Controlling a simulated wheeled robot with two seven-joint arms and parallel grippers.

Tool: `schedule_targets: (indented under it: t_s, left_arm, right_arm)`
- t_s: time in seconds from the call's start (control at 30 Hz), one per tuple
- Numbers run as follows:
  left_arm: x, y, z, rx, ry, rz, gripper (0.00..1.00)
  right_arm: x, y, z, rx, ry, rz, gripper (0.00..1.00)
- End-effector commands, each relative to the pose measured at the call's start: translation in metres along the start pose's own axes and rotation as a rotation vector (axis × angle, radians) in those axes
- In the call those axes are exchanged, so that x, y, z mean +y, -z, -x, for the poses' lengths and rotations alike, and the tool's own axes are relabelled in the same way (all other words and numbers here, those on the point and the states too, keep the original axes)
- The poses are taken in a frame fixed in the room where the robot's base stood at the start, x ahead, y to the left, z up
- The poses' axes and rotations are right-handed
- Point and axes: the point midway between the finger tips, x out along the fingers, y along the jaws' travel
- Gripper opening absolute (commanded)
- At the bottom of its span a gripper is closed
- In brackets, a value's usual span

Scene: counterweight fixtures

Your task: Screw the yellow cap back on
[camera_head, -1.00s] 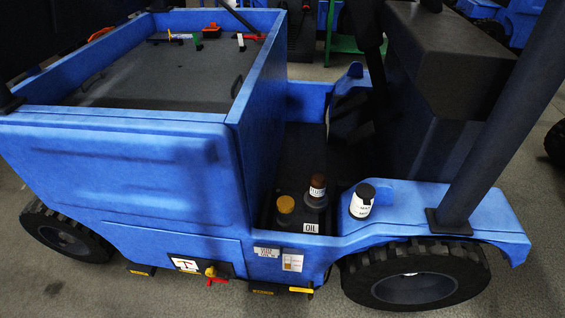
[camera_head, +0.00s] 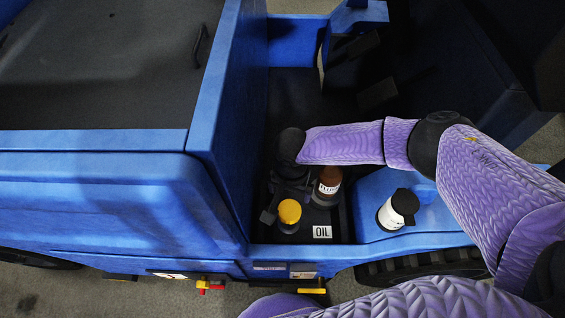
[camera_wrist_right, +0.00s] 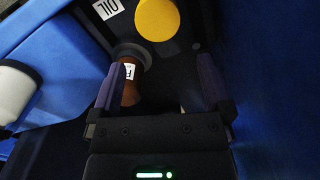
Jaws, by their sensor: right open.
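The round yellow cap (camera_head: 289,211) sits over a dark neck in the recess of the blue vehicle, behind a white OIL label (camera_head: 322,232). It also shows at the top of the right wrist view (camera_wrist_right: 157,19). My right gripper (camera_head: 287,196) is open just behind the cap, pointing down into the recess. In the right wrist view, its fingers (camera_wrist_right: 157,80) stand apart with nothing held, and the cap lies beyond the fingertips. Whether the cap is fully seated cannot be told. My left gripper is not in view.
A brown, labelled part (camera_head: 329,182) on a dark round base stands close beside the cap, to its right. A white bottle with a black cap (camera_head: 393,213) stands on the blue fender (camera_head: 372,188). The blue cargo-bed wall (camera_head: 222,120) bounds the recess on the left.

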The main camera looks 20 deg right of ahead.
Motion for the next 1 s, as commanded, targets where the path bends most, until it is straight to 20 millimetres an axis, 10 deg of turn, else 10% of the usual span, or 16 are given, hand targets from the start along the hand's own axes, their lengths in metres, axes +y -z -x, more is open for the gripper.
schedule_targets:
  t_s: [0.7,1.0]
  left_arm:
    - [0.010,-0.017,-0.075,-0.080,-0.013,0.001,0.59]
    - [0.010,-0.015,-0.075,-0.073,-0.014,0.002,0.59]
  right_arm:
    - [0.001,0.000,-0.098,-0.003,-0.006,-0.006,1.00]
    - [0.001,0.001,-0.099,0.002,-0.004,-0.004,1.00]
